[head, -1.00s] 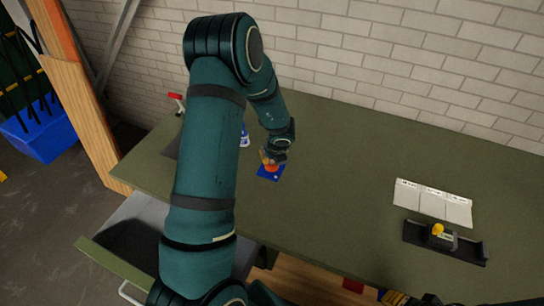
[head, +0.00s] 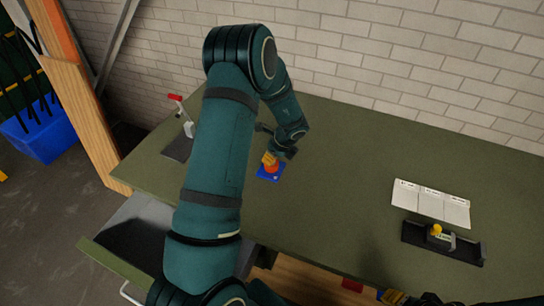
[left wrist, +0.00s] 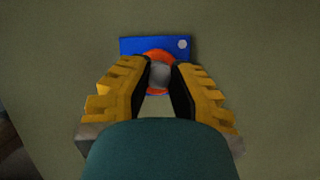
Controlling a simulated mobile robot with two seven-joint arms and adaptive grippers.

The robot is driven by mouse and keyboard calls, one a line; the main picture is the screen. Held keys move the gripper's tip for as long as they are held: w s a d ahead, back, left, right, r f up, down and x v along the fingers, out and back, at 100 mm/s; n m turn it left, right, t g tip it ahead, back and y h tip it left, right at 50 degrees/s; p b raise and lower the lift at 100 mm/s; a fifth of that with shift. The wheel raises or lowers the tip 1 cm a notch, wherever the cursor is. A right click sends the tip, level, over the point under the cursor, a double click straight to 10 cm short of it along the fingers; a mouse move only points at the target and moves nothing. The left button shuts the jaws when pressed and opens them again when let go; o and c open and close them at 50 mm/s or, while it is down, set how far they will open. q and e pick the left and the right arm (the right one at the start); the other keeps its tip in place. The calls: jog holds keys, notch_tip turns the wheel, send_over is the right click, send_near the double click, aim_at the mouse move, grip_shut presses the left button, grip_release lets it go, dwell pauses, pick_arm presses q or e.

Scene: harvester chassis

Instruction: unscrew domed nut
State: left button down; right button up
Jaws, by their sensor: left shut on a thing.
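The domed nut (left wrist: 160,75) is a grey rounded piece in the left wrist view, in front of an orange disc (left wrist: 158,55). The disc sits on a blue square plate (left wrist: 135,47) with a small pale hexagonal spot at one corner. The plate also shows on the bench in the head view (head: 265,176). My left gripper (left wrist: 161,70) is shut on the domed nut, with a yellow-backed finger on each side. In the head view it is over the plate (head: 271,161), and the nut is hidden there. My right gripper (head: 394,298) only partly shows at the bottom edge.
A toggle clamp with a red handle (head: 175,97) stands at the bench's left end. White paper sheets (head: 432,203) and a black fixture with a yellow knob (head: 437,230) lie to the right. The green bench (head: 345,165) is clear between. An open drawer (head: 130,235) juts out at lower left.

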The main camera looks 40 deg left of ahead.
pick_arm(q)
jog(key=shift+a+r, duration=0.15)
jog(key=shift+r, duration=0.05)
jog(key=shift+s+r+p, duration=0.1)
jog(key=shift+r+p, duration=0.65)
jog(key=shift+r, duration=0.05)
jog(key=shift+r, duration=0.15)
notch_tip(320, 180, up, 2)
jog(key=shift+r, duration=0.85)
